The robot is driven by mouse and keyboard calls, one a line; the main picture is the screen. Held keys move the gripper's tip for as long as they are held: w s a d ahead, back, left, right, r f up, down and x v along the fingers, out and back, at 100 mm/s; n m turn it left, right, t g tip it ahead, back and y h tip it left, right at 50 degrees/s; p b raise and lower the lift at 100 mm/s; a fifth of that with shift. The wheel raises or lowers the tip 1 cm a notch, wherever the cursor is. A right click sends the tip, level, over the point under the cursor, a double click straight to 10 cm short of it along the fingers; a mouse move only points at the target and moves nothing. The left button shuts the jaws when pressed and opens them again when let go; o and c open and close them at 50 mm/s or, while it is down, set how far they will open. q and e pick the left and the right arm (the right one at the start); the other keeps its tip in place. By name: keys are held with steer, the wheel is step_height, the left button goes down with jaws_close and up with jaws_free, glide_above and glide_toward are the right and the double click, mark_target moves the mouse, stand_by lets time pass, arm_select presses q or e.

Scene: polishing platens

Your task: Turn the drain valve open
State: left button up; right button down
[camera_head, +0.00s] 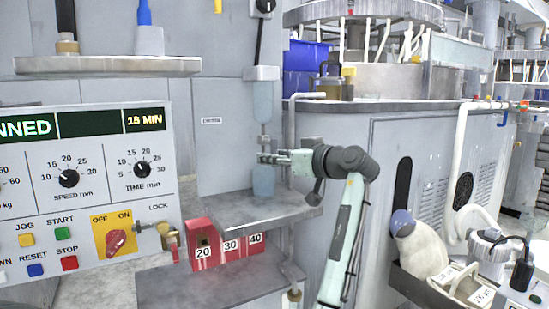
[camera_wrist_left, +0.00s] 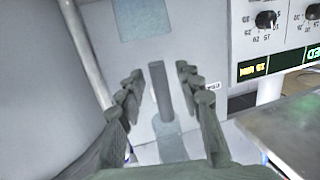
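A thin upright grey fitting (camera_head: 264,143) joins a pale blue clear cylinder (camera_head: 263,100) above to a pale blue cup (camera_head: 263,181) below; the drain valve appears to be here, but its handle is hard to make out. My left gripper (camera_head: 268,158) is at this fitting, fingers pointing left and partly overlapping it. In the left wrist view, which is upside down, the gripper (camera_wrist_left: 160,88) is open, its fingers apart on either side of a grey rod (camera_wrist_left: 160,92). I cannot tell whether they touch it. My right gripper is not in view.
A control panel (camera_head: 85,130) with dials and a red switch stands left. A grey shelf (camera_head: 240,212) lies below the cup, with red numbered blocks (camera_head: 232,247) under it. A pale pipe (camera_head: 291,140) runs beside the fitting. A large grey machine (camera_head: 430,130) fills the right.

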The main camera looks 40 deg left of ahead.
arm_select(q)
steer(key=shift+d, duration=0.1)
steer(key=s+d+r, duration=0.1)
steer(key=d, duration=1)
steer(key=shift+d+r, duration=0.25)
steer(key=shift+d, duration=0.1)
